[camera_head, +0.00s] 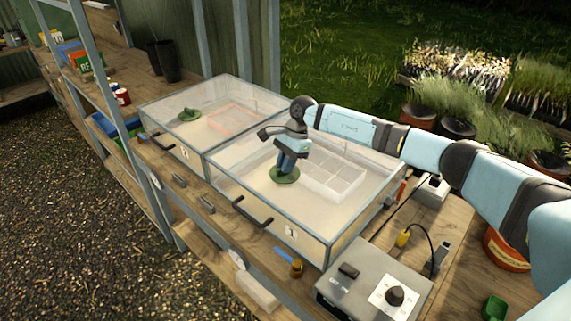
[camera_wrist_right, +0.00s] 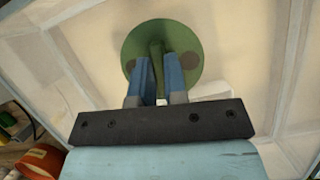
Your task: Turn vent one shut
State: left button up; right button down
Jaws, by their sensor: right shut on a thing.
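A round green vent (camera_head: 286,179) sits on the clear lid of the nearer, right-hand case. My right gripper (camera_head: 281,165) comes down onto it from above. In the right wrist view the right gripper (camera_wrist_right: 158,82) has its two blue fingers shut on the upright ridge of the same green vent (camera_wrist_right: 190,42). Two dark round spots show on the disc, one on each side of the fingers. A second green vent (camera_head: 190,114) sits on the lid of the farther, left-hand case. My left gripper is not in view.
The two clear cases (camera_head: 330,245) stand side by side on a wooden bench, with black handles in front. Dark pots (camera_head: 168,60) stand behind the left case.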

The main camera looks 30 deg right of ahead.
jog(key=m+t+b, duration=0.1)
jog(key=m, duration=0.2)
jog(key=shift+s+f+m, duration=0.1)
jog(key=shift+m, duration=0.3)
jog(key=m+t+b, duration=0.1)
jog(key=m+t, duration=0.1)
jog(key=m, duration=0.2)
jog(key=shift+m, duration=0.3)
jog(key=m+t+h, duration=0.1)
jog(key=m, duration=0.2)
jog(key=m+h+b, duration=0.1)
jog(key=m, duration=0.1)
jog(key=shift+s+a+m+t, duration=0.1)
jog(key=shift+m+t, duration=0.3)
jog(key=shift+m+h+b, duration=0.4)
jog(key=shift+m+b, duration=0.05)
jog(key=shift+m, duration=0.75)
jog(key=c, duration=1.2)
grip_release()
jog(key=shift+o, duration=0.2)
